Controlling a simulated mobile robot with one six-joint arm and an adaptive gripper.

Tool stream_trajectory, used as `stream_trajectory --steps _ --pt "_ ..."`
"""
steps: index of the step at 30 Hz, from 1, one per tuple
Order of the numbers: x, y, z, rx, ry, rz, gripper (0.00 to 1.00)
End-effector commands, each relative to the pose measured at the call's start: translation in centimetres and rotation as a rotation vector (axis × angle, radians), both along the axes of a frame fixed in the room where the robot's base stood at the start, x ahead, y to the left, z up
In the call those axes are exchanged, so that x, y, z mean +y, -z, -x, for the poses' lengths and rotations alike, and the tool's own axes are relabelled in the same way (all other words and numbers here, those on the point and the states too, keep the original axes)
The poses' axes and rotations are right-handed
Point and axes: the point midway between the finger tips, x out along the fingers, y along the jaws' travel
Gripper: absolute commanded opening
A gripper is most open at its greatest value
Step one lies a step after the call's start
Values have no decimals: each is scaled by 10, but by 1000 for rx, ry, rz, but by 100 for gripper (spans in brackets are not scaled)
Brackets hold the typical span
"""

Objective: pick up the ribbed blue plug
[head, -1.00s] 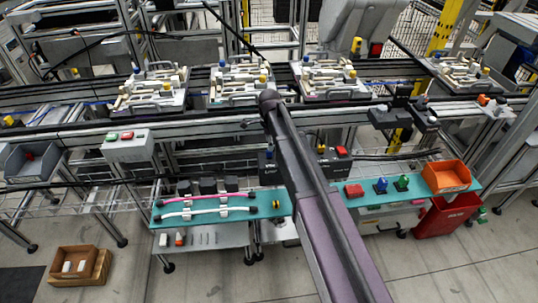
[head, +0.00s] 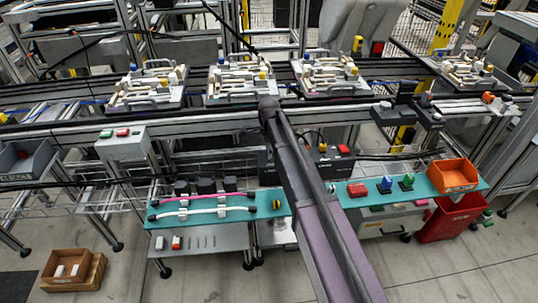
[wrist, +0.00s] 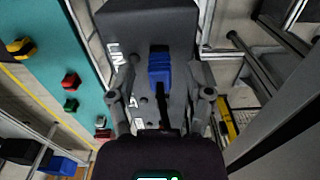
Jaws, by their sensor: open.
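The ribbed blue plug (wrist: 160,68) shows in the wrist view, on or just above a dark box (wrist: 176,22) with white lettering. A dark stem or cable runs from it toward my wrist. My gripper (wrist: 162,62) is open, with one finger on each side of the plug and a visible gap on both sides. I cannot tell how far above or below the fingertips the plug is. In the head view my arm covers the gripper and the plug; part of a dark box (head: 330,167) shows beside the arm.
A teal shelf (head: 225,223) holds pink and white cables; further right it carries a red block (head: 357,190), a blue part (head: 386,184), a green part (head: 407,181) and an orange bin (head: 453,176). Loaded pallets (head: 240,83) stand on the conveyor behind. A red bin (head: 450,222) is below.

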Motion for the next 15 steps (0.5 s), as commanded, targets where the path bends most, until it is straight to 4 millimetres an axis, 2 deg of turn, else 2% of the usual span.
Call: stream_trajectory --steps 14,15 --pt "0 0 0 0 0 0 66" --pt "0 0 0 0 0 0 54"
